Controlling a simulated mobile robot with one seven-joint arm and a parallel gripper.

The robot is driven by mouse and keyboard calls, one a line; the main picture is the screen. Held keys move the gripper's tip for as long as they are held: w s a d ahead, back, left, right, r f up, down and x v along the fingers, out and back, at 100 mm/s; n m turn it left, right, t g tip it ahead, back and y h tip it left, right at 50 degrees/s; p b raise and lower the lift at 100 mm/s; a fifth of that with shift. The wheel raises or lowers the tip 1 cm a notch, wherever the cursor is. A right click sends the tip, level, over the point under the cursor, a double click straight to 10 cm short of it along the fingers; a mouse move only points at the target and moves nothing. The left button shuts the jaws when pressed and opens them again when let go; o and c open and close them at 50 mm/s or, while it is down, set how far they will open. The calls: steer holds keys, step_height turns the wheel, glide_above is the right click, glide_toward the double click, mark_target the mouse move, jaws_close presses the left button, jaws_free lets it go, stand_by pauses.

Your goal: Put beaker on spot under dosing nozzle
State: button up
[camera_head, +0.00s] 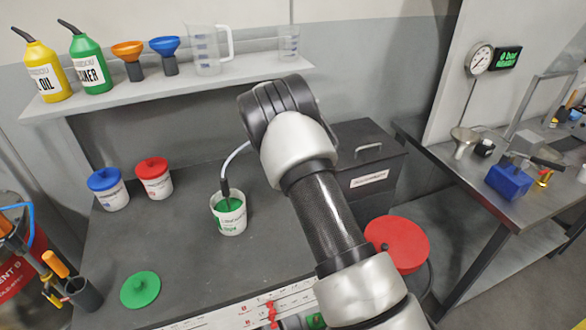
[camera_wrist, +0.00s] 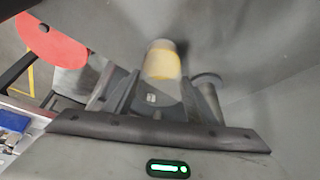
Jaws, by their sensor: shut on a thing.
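In the wrist view, my gripper (camera_wrist: 160,88) is shut on a small cup-like thing with a pale rim and a yellow-amber body, which I take to be the beaker (camera_wrist: 161,62). The beaker is between the dark fingers, and its lower part is partly hidden by the gripper. The picture is blurred there, so its tilt is hard to tell. In the head view, my arm hides the gripper and the beaker. I cannot make out the dosing nozzle or the spot under it in either view.
A black box (camera_head: 378,153) with a handle and label stands behind my arm. On the dark bench stand an open green paint pot (camera_head: 232,222) with a cabled probe, blue-lidded (camera_head: 114,200) and red-lidded pots (camera_head: 156,189), and a green lid (camera_head: 140,289). A red disc (camera_head: 397,244) lies right.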

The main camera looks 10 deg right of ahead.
steer(key=o, duration=1.2)
steer(key=shift+o, duration=0.2)
steer(key=shift+r+p, duration=0.3)
steer(key=shift+p, duration=0.1)
steer(key=s+r+y, duration=0.1)
steer(key=s+r, duration=0.3)
steer(key=r, duration=0.3)
steer(key=s+r+n+b, duration=0.1)
steer(key=s+r, duration=0.3)
steer(key=r, duration=0.3)
steer(key=s+r+y, duration=0.1)
steer(key=s+r, duration=0.3)
steer(key=r, duration=0.3)
steer(key=s+r+n+t+y, duration=0.1)
steer(key=s+r+n, duration=0.25)
steer(key=s, duration=0.65)
steer(key=s+r+n, duration=0.2)
steer(key=s+r, duration=0.3)
steer(key=s, duration=0.6)
steer(key=s+f+n+t, duration=0.1)
steer(key=s+f+n, duration=0.1)
steer(key=s, duration=0.9)
steer(key=shift+n, duration=0.35)
